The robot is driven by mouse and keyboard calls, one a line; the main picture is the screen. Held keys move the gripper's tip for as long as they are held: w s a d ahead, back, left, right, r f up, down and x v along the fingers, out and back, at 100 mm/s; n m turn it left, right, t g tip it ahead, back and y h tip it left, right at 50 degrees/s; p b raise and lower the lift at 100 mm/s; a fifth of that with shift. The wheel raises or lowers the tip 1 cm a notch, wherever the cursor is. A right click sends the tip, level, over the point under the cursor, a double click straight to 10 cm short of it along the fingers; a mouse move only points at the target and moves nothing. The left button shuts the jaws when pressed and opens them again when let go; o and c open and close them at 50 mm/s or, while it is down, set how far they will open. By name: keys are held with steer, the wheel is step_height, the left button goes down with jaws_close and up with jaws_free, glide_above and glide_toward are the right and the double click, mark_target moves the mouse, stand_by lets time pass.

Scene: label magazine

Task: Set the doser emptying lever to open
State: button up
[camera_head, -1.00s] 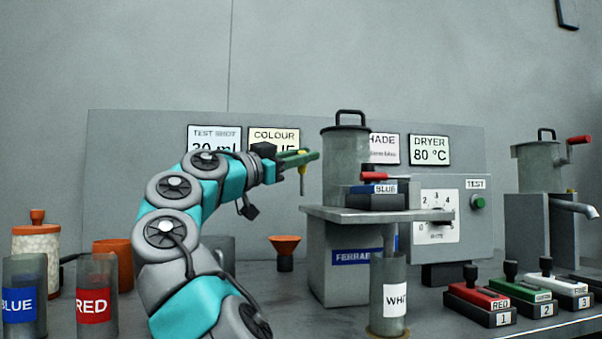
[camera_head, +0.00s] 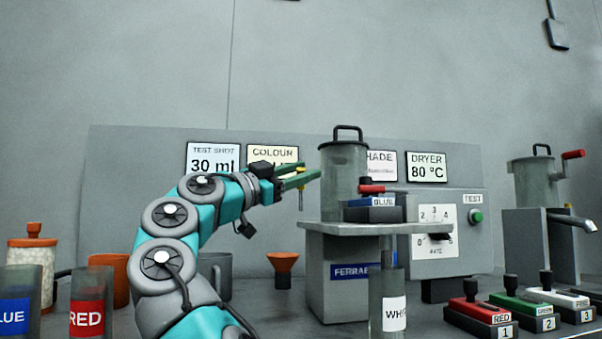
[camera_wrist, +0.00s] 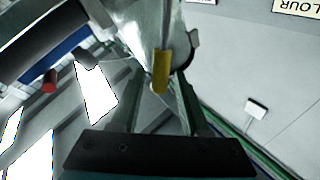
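The metal doser (camera_head: 343,185) stands upright with its lid on a grey stand. A thin yellow handle (camera_head: 301,186) hangs down at its left side; I take it for the emptying lever, but no open or shut mark is readable. My gripper (camera_head: 307,177) is at this handle, its two green fingers apart. In the wrist view the yellow handle (camera_wrist: 160,72) shows between the fingers (camera_wrist: 160,100). I cannot tell whether either finger touches it. A red-tipped handle (camera_head: 372,189) is at the doser's right front.
The stand's grey top plate (camera_head: 345,229) lies just below and right of my gripper. An orange funnel (camera_head: 283,262) and a grey mug (camera_head: 217,270) stand below. A dial panel (camera_head: 437,232) and several labelled blocks (camera_head: 483,318) are at the right.

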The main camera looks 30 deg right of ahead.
steer(key=shift+o, duration=0.3)
steer(key=v, duration=0.7)
steer(key=shift+a+f+b, duration=0.2)
steer(key=shift+a+b, duration=0.15)
steer(key=shift+b, duration=0.1)
